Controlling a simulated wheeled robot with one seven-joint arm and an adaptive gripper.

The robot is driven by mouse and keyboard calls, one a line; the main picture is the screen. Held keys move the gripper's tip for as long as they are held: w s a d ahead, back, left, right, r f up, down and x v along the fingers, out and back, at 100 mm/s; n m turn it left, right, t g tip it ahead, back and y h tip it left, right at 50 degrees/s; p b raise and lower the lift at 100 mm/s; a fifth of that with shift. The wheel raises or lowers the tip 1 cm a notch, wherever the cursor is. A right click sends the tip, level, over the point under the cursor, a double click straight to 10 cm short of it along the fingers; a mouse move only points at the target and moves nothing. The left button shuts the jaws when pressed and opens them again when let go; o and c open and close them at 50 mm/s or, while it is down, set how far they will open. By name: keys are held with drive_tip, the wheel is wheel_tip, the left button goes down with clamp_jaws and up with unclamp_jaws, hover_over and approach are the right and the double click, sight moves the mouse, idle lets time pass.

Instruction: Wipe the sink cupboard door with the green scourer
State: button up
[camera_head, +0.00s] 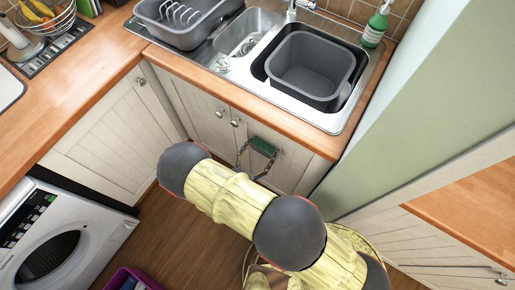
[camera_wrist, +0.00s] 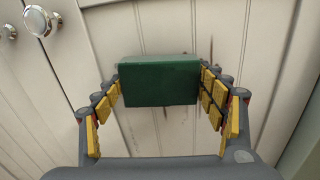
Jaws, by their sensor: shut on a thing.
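The green scourer (camera_wrist: 160,82) is held between the two fingers of my gripper (camera_wrist: 160,88), which is shut on it. Behind it is the cream panelled sink cupboard door (camera_wrist: 147,28), with dark smudges visible around and below the scourer. I cannot tell whether the scourer touches the door. In the head view, the scourer (camera_head: 264,147) is in front of the right-hand door (camera_head: 290,168) under the sink, and my gripper (camera_head: 258,158) is partly hidden behind my arm.
Round knobs (camera_wrist: 40,20) stick out at the upper left of the wrist view. The sink (camera_head: 345,118) holds a grey basin (camera_head: 310,70) above the door. A washing machine (camera_head: 62,240) stands at left, and a green panel (camera_head: 425,110) rises at right. A purple crate (camera_head: 128,275) is on the floor.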

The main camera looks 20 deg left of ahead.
sight(286, 156)
drive_tip(key=shift+s+d+p, duration=0.25)
drive_tip(key=shift+s+d, duration=0.2)
drive_tip(key=shift+d, duration=1.05)
drive_tip(key=shift+s+d+p, duration=0.3)
drive_tip(key=shift+s+d, duration=0.1)
drive_tip(key=shift+d, duration=1.05)
drive_tip(key=shift+s+d+p, duration=0.25)
drive_tip(key=shift+s+d, duration=0.2)
drive_tip(key=shift+d, duration=1.05)
